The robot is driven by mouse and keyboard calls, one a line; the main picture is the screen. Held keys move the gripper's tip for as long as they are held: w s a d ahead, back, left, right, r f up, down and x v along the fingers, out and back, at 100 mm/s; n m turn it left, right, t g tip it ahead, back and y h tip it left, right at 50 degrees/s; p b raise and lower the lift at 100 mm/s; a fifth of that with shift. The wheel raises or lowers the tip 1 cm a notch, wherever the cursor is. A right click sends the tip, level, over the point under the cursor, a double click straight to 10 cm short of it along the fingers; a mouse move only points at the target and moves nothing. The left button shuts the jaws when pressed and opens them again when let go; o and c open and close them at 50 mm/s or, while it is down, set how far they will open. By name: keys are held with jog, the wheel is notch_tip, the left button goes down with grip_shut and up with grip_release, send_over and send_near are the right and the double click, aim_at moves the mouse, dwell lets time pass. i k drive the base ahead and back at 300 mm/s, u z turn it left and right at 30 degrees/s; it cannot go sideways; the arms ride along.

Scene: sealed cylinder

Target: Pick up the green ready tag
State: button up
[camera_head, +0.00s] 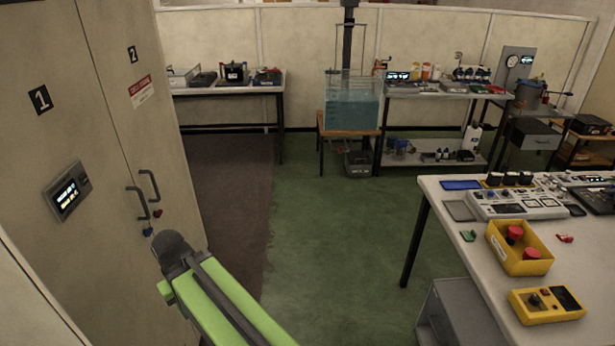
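A small green tag (467,235) lies flat on the light table (464,271) at the right, near its left edge. It is too small to read any writing on it. My green and black arm reaches up from the bottom of the picture at the left, near the cabinet, well apart from the tag. The fingers of my gripper do not show.
A yellow bin (519,262) with red-topped parts stands right of the tag; a red tag (565,238) lies beyond it. A yellow control box (546,306) is nearer. Tall cabinet doors (103,194) close off the left. Green floor (345,240) between is clear.

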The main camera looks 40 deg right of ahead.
aim_at(468, 237)
jog(key=z, duration=5.6)
jog(key=i, duration=0.1)
jog(key=u, duration=2.9)
jog(key=k, duration=0.7)
jog(key=u, duration=0.2)
jog(key=i, duration=0.7)
jog(key=z, duration=0.4)
jog(key=k, duration=0.3)
jog(key=u, duration=0.35)
